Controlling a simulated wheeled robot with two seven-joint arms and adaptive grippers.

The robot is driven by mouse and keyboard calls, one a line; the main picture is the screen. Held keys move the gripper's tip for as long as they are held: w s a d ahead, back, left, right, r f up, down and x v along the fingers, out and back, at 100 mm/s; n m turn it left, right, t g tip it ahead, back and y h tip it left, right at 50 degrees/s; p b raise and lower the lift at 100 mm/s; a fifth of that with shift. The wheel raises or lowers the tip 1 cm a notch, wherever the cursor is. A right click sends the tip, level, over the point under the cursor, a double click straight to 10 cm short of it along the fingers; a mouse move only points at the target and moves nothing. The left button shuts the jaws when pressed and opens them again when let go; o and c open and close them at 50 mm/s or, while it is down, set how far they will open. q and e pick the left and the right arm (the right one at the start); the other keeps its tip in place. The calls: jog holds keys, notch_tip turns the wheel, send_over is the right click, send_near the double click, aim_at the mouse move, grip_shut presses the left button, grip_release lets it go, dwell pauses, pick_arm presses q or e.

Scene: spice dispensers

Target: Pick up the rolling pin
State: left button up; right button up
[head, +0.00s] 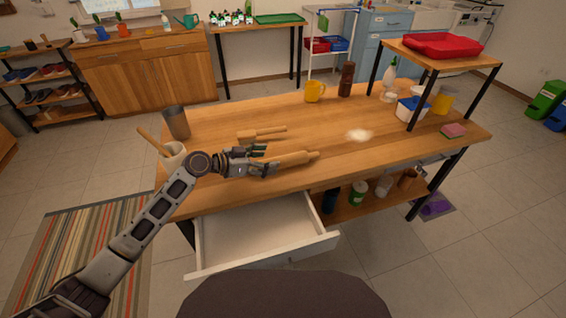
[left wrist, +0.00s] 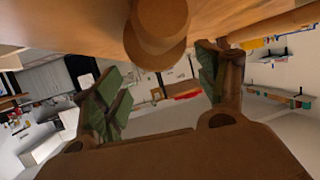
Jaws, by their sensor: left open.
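The wooden rolling pin (head: 297,158) lies on the wooden table (head: 225,118) near its front edge, its right end pointing to the right. My left gripper (head: 268,161) is open at the left end of the pin, with its fingers partly covering that end. In the left wrist view, a rounded wooden end (left wrist: 160,32), which looks like the pin's, shows at the top between the two spread green-padded fingers (left wrist: 160,88). I cannot tell whether the fingers touch it. My right gripper is not in view.
Another wooden tool (head: 262,134) lies just behind the pin. A grey cup (head: 177,122) and a light pot (head: 174,156) with a wooden handle stand at the left. A white drawer (head: 262,230) hangs open below the front edge.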

aim_at(274, 160)
pick_arm(q)
jog(key=shift+x, duration=2.3)
jog(key=shift+s+f, duration=0.1)
jog(key=shift+s, duration=0.05)
jog(key=c, duration=1.4)
